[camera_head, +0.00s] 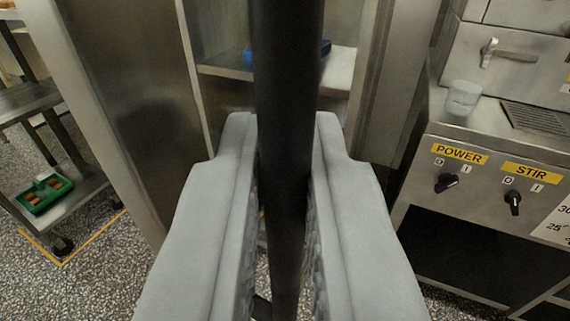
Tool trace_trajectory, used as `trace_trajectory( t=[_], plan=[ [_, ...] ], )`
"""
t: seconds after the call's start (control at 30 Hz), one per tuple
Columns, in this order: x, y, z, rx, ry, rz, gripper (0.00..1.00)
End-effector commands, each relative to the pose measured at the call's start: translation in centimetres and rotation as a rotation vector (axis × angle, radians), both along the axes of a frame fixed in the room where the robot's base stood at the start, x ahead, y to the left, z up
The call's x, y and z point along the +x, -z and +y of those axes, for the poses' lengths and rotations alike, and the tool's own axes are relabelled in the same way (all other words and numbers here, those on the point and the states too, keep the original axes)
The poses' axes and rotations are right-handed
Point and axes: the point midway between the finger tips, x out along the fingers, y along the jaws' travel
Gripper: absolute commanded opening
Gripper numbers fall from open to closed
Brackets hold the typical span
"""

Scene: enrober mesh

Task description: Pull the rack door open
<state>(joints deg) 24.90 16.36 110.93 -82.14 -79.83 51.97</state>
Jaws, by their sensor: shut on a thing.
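My gripper (284,215) fills the lower middle of the view, its two grey fingers closed around a dark upright bar. The bar is the door handle (287,75), which runs from the top edge down between the fingers. The rack door (125,90) is a steel panel to the left, standing at an angle to the rack. The rack (225,95) is open behind the handle, with a shelf and a blue item (318,50) on it. The handle hides the middle of the rack opening.
A steel machine (480,165) with POWER and STIR knobs stands at the right, a clear cup (462,98) on its ledge. A wheeled cart (80,205) at the left holds a green tray (44,193). Speckled floor (90,280) is clear at lower left.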

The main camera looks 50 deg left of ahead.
Motion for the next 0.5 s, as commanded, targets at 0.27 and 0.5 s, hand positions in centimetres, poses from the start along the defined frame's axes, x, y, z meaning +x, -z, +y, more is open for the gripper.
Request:
trace_trajectory(
  t=[0.27, 0.5],
  plan=[
    [0.04, -0.08, 0.05, 0.0, 0.0, -0.001, 0.0],
    [0.03, -0.05, 0.04, -0.001, 0.0, -0.001, 0.25]
  ],
)
